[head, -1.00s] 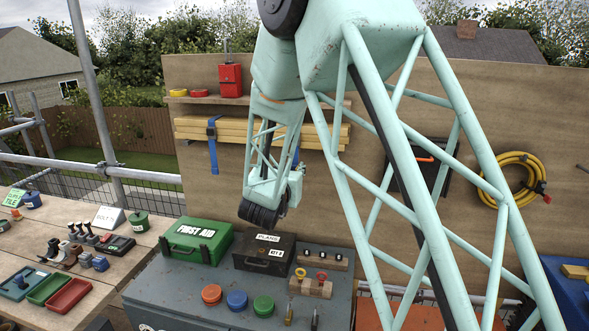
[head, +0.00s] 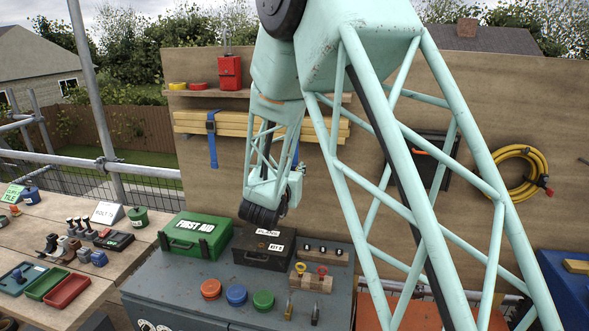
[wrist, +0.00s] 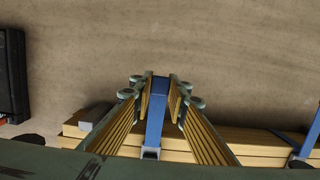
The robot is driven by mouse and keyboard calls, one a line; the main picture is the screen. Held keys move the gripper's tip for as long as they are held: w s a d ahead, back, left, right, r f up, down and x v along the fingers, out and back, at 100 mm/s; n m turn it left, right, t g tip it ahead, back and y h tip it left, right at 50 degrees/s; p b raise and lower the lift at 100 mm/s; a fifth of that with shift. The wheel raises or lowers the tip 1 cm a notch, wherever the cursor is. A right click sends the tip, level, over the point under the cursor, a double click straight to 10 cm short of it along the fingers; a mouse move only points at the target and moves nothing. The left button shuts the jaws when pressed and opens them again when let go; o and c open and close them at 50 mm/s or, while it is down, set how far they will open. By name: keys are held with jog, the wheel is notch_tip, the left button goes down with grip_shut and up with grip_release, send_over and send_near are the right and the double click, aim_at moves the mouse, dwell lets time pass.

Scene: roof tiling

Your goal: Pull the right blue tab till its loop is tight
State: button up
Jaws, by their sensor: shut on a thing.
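In the wrist view my gripper (wrist: 161,86) has its two fingers closed around a blue tab (wrist: 155,118), which runs between them. A grey buckle (wrist: 150,153) sits at the tab's lower end, against yellow timber battens (wrist: 255,144). In the head view the battens (head: 190,123) lie against the board, and only a sliver of the right blue strap (head: 296,156) shows beside my arm. My fingers are hidden there. The left blue strap (head: 212,150) hangs down freely; a second strap (wrist: 304,146) shows at the right in the wrist view. How tight the held loop is cannot be told.
A shelf (head: 240,94) with a red container is above the battens. A black panel (head: 430,165) and a yellow hose (head: 520,178) hang to the right. A green first aid box (head: 195,237) and a dark case (head: 262,248) stand below on the grey chest.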

jog(key=shift+f+b, duration=0.7)
jog(key=shift+f, duration=0.25)
jog(key=o, duration=0.9)
jog(key=shift+o, duration=0.4)
jog(key=o, duration=0.4)
jog(key=shift+s, duration=0.15)
jog(key=shift+f+b+v, duration=0.2)
jog(key=shift+b+v, duration=0.25)
jog(key=shift+v, duration=0.95)
jog(key=shift+f+b+v, duration=0.25)
jog(key=shift+b+v, duration=0.15)
jog(key=shift+v, duration=1)
jog(key=shift+r, duration=0.15)
